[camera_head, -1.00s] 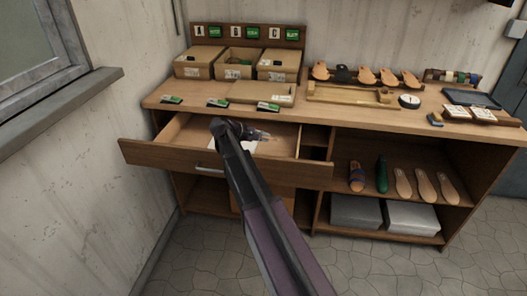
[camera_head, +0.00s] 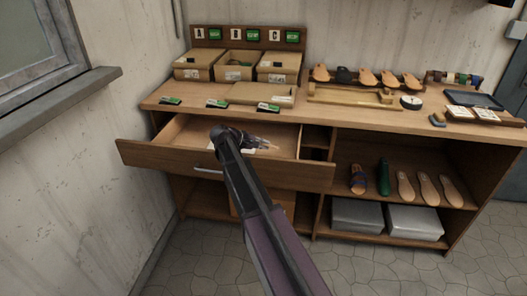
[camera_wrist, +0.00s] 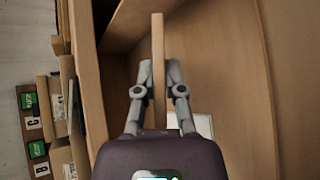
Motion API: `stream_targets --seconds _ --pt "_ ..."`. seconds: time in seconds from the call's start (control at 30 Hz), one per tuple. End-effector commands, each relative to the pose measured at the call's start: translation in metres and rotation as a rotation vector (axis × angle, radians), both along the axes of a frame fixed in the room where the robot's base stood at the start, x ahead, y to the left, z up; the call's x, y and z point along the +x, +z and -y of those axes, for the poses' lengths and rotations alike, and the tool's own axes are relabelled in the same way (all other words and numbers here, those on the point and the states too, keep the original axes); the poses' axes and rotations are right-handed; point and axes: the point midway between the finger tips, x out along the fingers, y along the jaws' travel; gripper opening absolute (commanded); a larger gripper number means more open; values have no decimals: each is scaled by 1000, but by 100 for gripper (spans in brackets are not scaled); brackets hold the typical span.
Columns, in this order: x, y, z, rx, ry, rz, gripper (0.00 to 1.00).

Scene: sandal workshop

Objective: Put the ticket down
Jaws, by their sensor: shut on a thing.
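My gripper (camera_wrist: 158,75) is shut on a thin tan piece (camera_wrist: 158,35), seen edge-on between the two fingertips in the wrist view. I take it to be the ticket; its faces are not shown. In the head view my gripper (camera_head: 266,144) is over the open drawer (camera_head: 182,136), and the held piece is too small to make out there. A white sheet (camera_wrist: 204,125) lies on the drawer floor, partly hidden behind my gripper.
The drawer juts out below the counter (camera_head: 355,116). Several boxes (camera_head: 278,68) stand at its back left, with green-and-white cards (camera_head: 217,103) along the front edge. Sandals stand on the counter and the lower shelf (camera_head: 450,203). A wall is close on the left.

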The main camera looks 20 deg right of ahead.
Motion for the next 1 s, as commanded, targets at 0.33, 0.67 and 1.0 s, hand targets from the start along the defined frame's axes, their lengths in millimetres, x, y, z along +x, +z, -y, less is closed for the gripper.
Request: stream_targets --seconds 0.33,0.67,1.0 --pt "0 -8 0 0 0 0 0" --pt "0 -13 0 0 0 0 0" --pt "0 -20 0 0 0 0 0"
